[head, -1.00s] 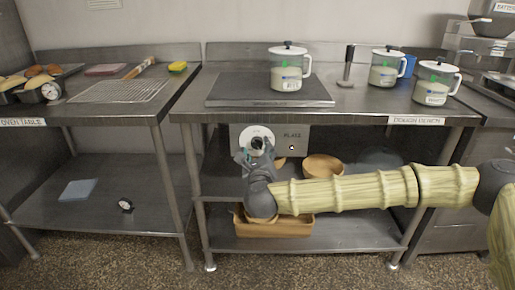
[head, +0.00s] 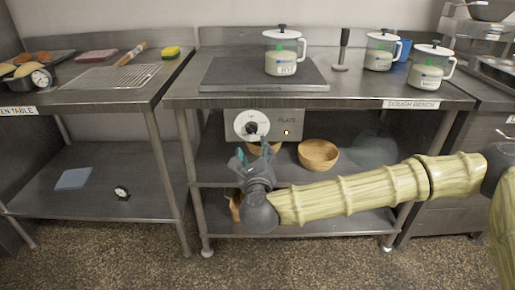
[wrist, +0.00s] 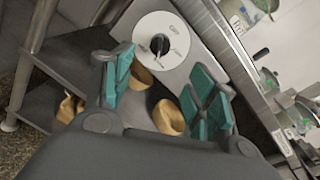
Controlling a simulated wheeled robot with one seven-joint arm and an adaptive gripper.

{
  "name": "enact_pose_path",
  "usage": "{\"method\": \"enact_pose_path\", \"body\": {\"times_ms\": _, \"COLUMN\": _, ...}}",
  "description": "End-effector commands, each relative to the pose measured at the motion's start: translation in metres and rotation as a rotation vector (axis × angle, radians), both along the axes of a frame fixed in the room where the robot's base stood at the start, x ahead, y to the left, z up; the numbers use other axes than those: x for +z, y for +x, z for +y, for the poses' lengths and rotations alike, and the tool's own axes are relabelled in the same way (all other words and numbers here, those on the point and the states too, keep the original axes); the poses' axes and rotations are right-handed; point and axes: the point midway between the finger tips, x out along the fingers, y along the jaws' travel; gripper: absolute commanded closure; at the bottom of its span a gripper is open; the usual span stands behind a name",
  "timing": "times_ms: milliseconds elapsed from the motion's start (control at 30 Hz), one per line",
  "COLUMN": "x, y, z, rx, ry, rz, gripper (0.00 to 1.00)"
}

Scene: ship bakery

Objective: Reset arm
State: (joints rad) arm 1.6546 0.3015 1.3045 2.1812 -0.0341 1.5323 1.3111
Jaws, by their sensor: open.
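My gripper (head: 256,165) is in front of the dough bench (head: 450,95), below its top and level with the middle shelf. Its fingers point toward the bench. The wrist view shows my gripper (wrist: 160,95) open, with teal pads apart and nothing between them. Beyond the fingers is a control box with a white dial (head: 250,126), labelled PLATE. The dial also shows in the wrist view (wrist: 161,40). My arm reaches in from the right, bent low in front of the bench.
A wooden bowl (head: 318,155) sits on the middle shelf. A dark plate (head: 225,76) and several lidded jars stand on the bench top, one jar (head: 284,62) on the plate. The oven table (head: 90,103) is left, with a wire rack (head: 115,77). Floor in front is clear.

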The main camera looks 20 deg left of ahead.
Motion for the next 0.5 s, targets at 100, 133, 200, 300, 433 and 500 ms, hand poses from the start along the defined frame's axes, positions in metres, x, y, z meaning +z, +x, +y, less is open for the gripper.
{"method": "enact_pose_path", "body": {"times_ms": 100, "x": -0.014, "y": -0.006, "z": 0.003, "rx": 0.022, "ry": -0.043, "rz": 0.004, "gripper": 0.43}}
{"method": "enact_pose_path", "body": {"times_ms": 133, "x": -0.021, "y": -0.009, "z": 0.004, "rx": 0.035, "ry": -0.067, "rz": 0.005, "gripper": 0.43}}
{"method": "enact_pose_path", "body": {"times_ms": 200, "x": -0.045, "y": -0.019, "z": 0.008, "rx": 0.076, "ry": -0.146, "rz": 0.01, "gripper": 0.43}}
{"method": "enact_pose_path", "body": {"times_ms": 300, "x": -0.093, "y": -0.04, "z": 0.011, "rx": 0.162, "ry": -0.302, "rz": 0.019, "gripper": 0.43}}
{"method": "enact_pose_path", "body": {"times_ms": 433, "x": -0.161, "y": -0.073, "z": 0.005, "rx": 0.291, "ry": -0.522, "rz": 0.029, "gripper": 0.43}}
{"method": "enact_pose_path", "body": {"times_ms": 500, "x": -0.196, "y": -0.092, "z": -0.003, "rx": 0.366, "ry": -0.637, "rz": 0.034, "gripper": 0.43}}
